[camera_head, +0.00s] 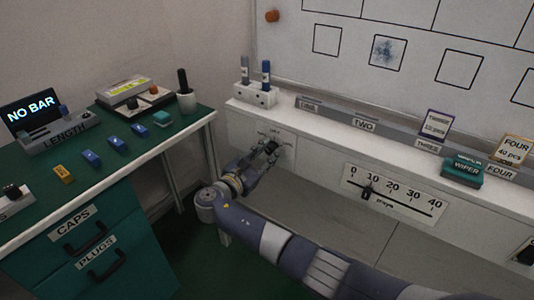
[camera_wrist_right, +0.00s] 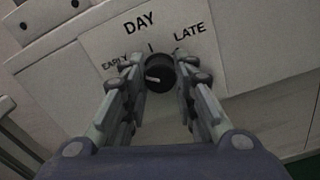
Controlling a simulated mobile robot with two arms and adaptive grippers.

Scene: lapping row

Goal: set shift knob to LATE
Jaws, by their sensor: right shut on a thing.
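The black shift knob (camera_wrist_right: 160,70) sits on a pale panel under the printed words EARLY, DAY and LATE (camera_wrist_right: 190,32). EARLY is on the left, DAY in the middle, LATE on the right. A white mark on the knob's face points to the left, on the EARLY side. My right gripper (camera_wrist_right: 160,80) is shut on the knob, a finger on either side. In the head view my right gripper (camera_head: 268,150) is at the panel on the bench front and partly hides the knob and its labels. My left gripper is not in view.
A slider scale (camera_head: 393,196) marked 0 to 40 is right of the panel. Above is a white ledge with a marker holder (camera_head: 256,95) and a teal wiper (camera_head: 462,172). A green desk (camera_head: 120,175) with small blue blocks stands at left.

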